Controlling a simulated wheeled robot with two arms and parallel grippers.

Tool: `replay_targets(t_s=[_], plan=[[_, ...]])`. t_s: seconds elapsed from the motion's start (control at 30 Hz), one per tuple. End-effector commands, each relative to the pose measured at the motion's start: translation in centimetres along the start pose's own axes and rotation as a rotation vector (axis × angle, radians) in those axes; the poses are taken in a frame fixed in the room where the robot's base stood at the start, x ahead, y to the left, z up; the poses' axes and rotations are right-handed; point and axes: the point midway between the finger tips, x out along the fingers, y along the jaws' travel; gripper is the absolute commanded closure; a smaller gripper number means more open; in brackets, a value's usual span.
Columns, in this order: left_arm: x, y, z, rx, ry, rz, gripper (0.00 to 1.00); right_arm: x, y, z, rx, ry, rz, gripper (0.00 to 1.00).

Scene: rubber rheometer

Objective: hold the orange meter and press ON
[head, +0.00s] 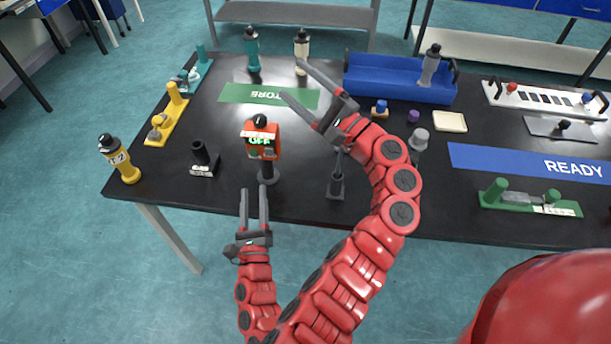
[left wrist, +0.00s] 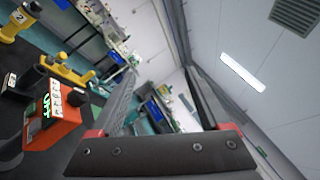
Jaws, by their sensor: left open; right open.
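The orange meter (head: 262,142) stands upright on a dark post near the table's front edge, with a black knob on top. Its lit green display reads OFF in the head view. In the left wrist view the meter (left wrist: 62,122) is at the left, outside the fingers, with green display marks and pale buttons.
A dark stand (head: 336,183) is right of the meter; a black holder (head: 204,160) is left. A yellow bottle (head: 119,160) stands at the left corner. A blue bin (head: 400,78) and the green STORE strip (head: 245,93) lie behind. Table between meter and strip is clear.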

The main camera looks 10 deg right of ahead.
Motion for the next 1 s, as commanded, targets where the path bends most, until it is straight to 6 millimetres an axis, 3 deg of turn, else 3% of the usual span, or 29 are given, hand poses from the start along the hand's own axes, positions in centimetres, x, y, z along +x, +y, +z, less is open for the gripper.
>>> replay_targets(t_s=[0.03, 0.1, 0.27, 0.47, 0.8, 1.0], plan=[[-2.1, -0.3, 0.4, 0.050, -0.011, -0.024, 0.20, 0.0, 0.0, 0.0, 0.000, 0.000, 0.000, 0.50], [-4.6, -0.3, 1.2, 0.121, -0.039, -0.044, 0.20, 0.0, 0.0, 0.0, 0.000, 0.000, 0.000, 0.50], [-9.2, 1.6, 1.9, 0.344, -0.065, -0.027, 0.20, 0.0, 0.0, 0.0, 0.000, 0.000, 0.000, 0.50], [-9.1, 8.1, -1.1, 0.639, 0.050, 0.137, 0.20, 0.0, 0.0, 0.0, 0.000, 0.000, 0.000, 0.50], [-9.2, 19.4, -7.7, 0.989, 0.428, 0.410, 0.20, 0.0, 0.0, 0.0, 0.000, 0.000, 0.000, 0.50], [-9.7, 22.1, -9.3, 1.057, 0.546, 0.467, 0.20, 0.0, 0.0, 0.0, 0.000, 0.000, 0.000, 0.50]])
